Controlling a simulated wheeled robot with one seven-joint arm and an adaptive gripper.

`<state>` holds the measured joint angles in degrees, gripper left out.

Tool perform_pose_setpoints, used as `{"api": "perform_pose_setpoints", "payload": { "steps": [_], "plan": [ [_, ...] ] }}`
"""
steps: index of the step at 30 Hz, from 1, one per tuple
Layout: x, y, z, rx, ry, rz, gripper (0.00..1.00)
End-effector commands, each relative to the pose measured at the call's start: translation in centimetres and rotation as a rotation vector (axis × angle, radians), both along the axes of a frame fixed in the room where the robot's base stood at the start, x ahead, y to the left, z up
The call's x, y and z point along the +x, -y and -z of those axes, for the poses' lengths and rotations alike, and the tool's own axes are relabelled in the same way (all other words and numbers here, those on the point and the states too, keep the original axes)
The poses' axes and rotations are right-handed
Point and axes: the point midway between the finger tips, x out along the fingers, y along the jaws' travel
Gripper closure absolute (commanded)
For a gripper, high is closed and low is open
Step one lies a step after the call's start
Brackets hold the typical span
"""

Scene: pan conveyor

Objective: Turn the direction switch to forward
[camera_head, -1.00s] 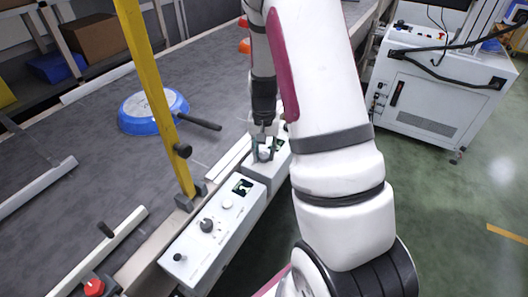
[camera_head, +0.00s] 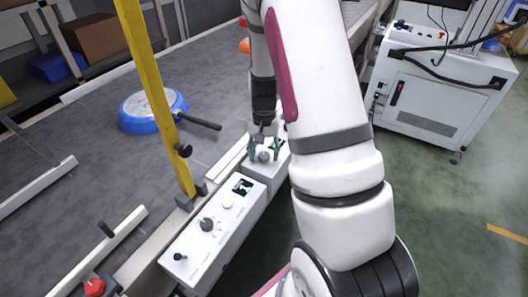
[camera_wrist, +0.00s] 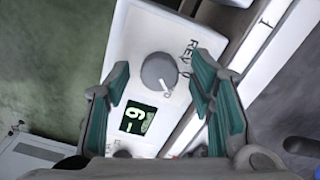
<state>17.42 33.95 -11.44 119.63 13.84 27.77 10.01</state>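The direction switch (camera_wrist: 159,72) is a round grey knob on a white control box (camera_wrist: 130,45). In the wrist view its white pointer mark is toward the lower right, near the printed "0"; "REV" is printed beside the knob. My gripper (camera_wrist: 158,66) is open, with one green-padded finger on each side of the knob and gaps between pads and knob. In the head view my gripper (camera_head: 265,149) is over the far control box, with the knob (camera_head: 263,157) between its fingers.
A nearer control box (camera_head: 215,235) carries another dial and a display. A blue-rimmed pan (camera_head: 150,110) lies on the grey conveyor belt (camera_head: 80,150). A yellow post (camera_head: 158,95) stands at the belt's edge. A red button (camera_head: 94,287) is at the lower left.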

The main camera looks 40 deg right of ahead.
Motion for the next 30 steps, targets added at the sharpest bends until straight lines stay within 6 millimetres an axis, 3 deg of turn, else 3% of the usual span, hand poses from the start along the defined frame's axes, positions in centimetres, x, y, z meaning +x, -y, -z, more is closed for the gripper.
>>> {"api": "perform_pose_setpoints", "payload": {
  "steps": [8,21,30],
  "plan": [
    [0.1,0.1,-1.7,-0.002,0.005,0.000,0.51],
    [0.1,0.0,-10.0,-0.002,0.004,-0.002,0.51],
    [0.1,0.0,-12.0,0.000,0.001,0.000,0.51]
  ]
}}
